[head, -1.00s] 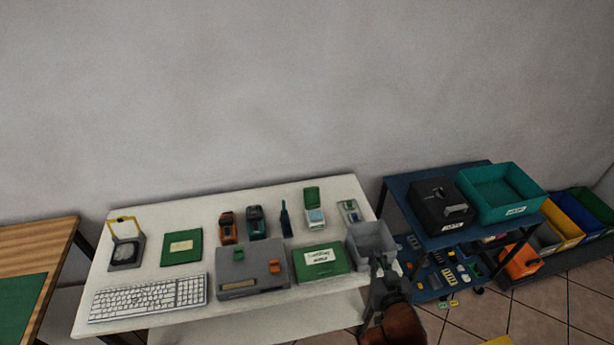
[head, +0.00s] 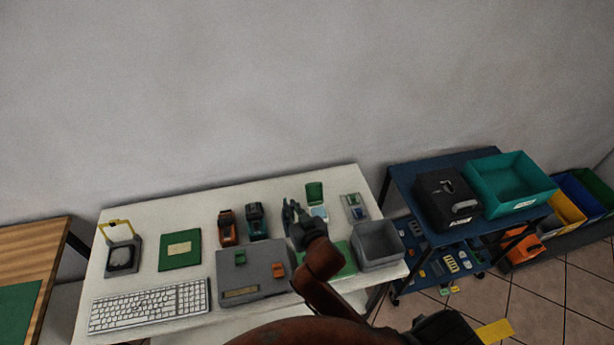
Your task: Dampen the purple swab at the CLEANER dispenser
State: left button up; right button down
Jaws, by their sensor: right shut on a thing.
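My right gripper (head: 293,216) is over the back middle of the white table, at the slim dark blue item. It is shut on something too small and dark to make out. I cannot make out the purple swab. No CLEANER label is readable, so I cannot tell which item is the dispenser. A pale box with a raised green lid (head: 315,193) stands just right of the gripper, partly hidden by it.
The white table (head: 150,215) also holds a keyboard (head: 150,306), a grey case (head: 250,275), a green panel (head: 180,249), orange and teal devices and a grey bin (head: 378,245). A blue cart (head: 400,185) with a black box (head: 447,200) and teal bin (head: 507,185) stands right.

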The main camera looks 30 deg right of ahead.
jog(key=w+d+m+h+p, duration=0.1)
jog(key=w+d+p, duration=0.4)
jog(key=d+p, duration=0.2)
jog(key=w+d+f+m+h, duration=0.1)
jog(key=w+d+f, duration=0.1)
jog(key=d+f, duration=0.5)
notch_tip(320, 180, down, 3)
jog(key=shift+d+r+g+p, duration=0.1)
jog(key=shift+d+g+p, duration=0.2)
jog(key=shift+p, duration=0.15)
jog(key=shift+f+b, duration=0.4)
jog(key=shift+f, duration=0.2)
dwell(0.7)
jog(key=shift+s+f, duration=0.1)
dwell(0.8)
notch_tip(320, 180, up, 7)
jog(key=p, duration=0.7)
